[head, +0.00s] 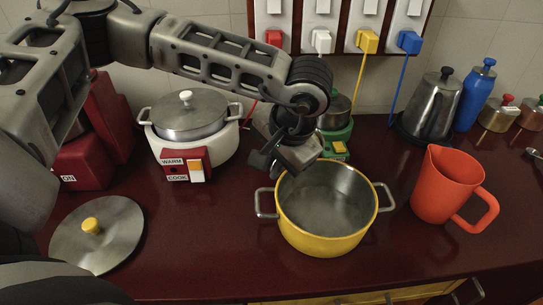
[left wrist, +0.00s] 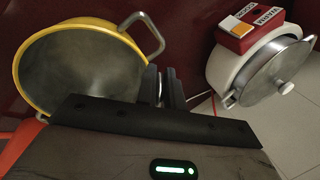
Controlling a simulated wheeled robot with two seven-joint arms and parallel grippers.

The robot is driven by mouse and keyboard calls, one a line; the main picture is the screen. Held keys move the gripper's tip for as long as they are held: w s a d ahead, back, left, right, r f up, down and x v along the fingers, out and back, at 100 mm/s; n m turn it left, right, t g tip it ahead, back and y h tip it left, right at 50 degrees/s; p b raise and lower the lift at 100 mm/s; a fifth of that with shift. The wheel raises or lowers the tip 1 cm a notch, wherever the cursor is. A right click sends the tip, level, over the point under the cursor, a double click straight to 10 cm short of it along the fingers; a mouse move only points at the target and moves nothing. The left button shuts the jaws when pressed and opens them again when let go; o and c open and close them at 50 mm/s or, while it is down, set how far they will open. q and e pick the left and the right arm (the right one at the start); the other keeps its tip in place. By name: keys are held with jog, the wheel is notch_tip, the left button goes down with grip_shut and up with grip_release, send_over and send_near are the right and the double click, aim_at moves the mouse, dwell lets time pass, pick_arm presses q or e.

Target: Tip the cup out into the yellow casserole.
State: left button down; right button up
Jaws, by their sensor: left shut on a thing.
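The yellow casserole (head: 325,236) stands open on the dark red counter, steel inside; I make out no contents. It also shows in the left wrist view (left wrist: 38,88). My left gripper (head: 264,160) is above and behind its back-left rim. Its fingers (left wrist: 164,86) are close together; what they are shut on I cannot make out. The one cup-like thing I can tell clearly is an orange jug (head: 447,187) with spout and handle, upright on the counter right of the casserole, apart from the gripper. My right gripper is out of view.
A white cooker (head: 216,148) with a steel lid stands behind left, and a steel lid with yellow knob (head: 96,236) lies at left. A green-based pot (head: 338,135) is behind the gripper. A kettle (head: 433,105) and blue bottle (head: 475,97) stand back right.

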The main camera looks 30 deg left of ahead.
pick_arm(q)
jog(key=shift+d+f+y, duration=0.2)
jog(key=shift+f+y, duration=0.25)
jog(key=shift+y, duration=0.05)
jog(key=shift+s+d+r+t+y+b, duration=0.25)
jog(key=shift+d+t+y+b, duration=0.45)
jog(key=shift+y+b, duration=2.5)
jog(key=shift+s+d+r+t+y+b, duration=0.2)
jog(key=shift+d+t+y+b, duration=1.05)
jog(key=shift+b, duration=3.35)
jog(key=shift+s+a+r+t+y+b, duration=0.15)
jog(key=shift+r+t+y+b, duration=0.2)
jog(key=shift+y+b, duration=3.1)
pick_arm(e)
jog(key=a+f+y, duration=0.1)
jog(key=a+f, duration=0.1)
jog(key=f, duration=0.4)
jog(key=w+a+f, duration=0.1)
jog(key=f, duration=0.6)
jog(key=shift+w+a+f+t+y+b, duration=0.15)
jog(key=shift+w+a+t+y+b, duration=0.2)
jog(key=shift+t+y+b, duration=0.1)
